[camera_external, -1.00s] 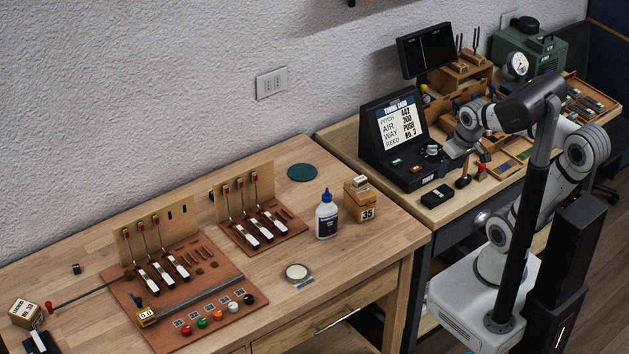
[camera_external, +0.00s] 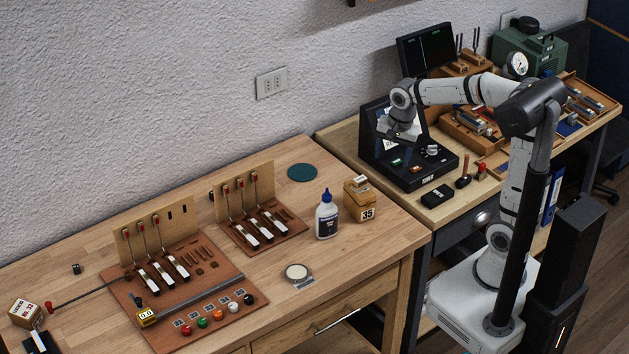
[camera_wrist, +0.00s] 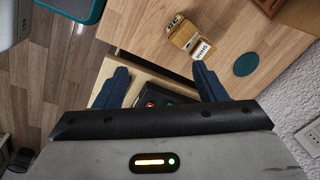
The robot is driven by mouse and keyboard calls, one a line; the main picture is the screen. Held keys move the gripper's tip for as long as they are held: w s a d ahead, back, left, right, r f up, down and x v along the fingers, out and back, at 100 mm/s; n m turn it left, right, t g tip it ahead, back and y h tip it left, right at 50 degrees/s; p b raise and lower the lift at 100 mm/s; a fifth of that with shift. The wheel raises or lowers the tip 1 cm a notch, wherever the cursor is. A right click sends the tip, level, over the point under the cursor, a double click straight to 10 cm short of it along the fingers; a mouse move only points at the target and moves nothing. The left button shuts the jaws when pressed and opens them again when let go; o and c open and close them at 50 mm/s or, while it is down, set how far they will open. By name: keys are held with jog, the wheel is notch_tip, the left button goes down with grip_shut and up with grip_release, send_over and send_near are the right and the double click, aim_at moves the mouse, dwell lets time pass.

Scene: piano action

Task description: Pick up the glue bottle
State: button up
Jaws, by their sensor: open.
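The glue bottle (camera_external: 327,216) is white with a blue label and a dark blue cap. It stands upright on the right part of the wooden workbench in the external view. My gripper (camera_external: 392,138) is in front of the black display unit, to the right of the bottle and higher, well apart from it. In the wrist view my gripper (camera_wrist: 160,88) shows two blue fingers spread apart with nothing between them. The bottle cannot be made out in the wrist view.
A wooden box marked 35 (camera_external: 360,200) stands close to the right of the bottle; a wooden box also shows in the wrist view (camera_wrist: 186,36). A piano action model (camera_external: 258,222) is to the left. A round tin (camera_external: 297,272) lies in front. A green disc (camera_external: 302,172) lies behind.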

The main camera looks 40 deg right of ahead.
aim_at(327, 195)
jog(key=w+a+f+m, duration=0.2)
jog(key=w+a+m, duration=0.1)
jog(key=a, duration=0.2)
jog(key=w+a+f+m+g, duration=0.1)
jog(key=w+a+f+m, duration=0.1)
jog(key=a+f+m, duration=0.1)
jog(key=w+a+f+m+b, duration=0.1)
jog(key=w+a+f+m, duration=0.1)
jog(key=a, duration=0.6)
jog(key=shift+w+a+f+m+g, duration=0.1)
jog(key=shift+w+f+m+g, duration=0.1)
jog(key=shift+w+m, duration=0.35)
jog(key=shift+w+f+m+g, duration=0.1)
jog(key=shift+w+f+m, duration=0.15)
jog(key=shift+m, duration=0.5)
notch_tip(327, 195, down, 8)
jog(key=shift+r+p, duration=0.2)
jog(key=shift+p, duration=0.6)
jog(key=shift+c, duration=0.2)
grip_shut()
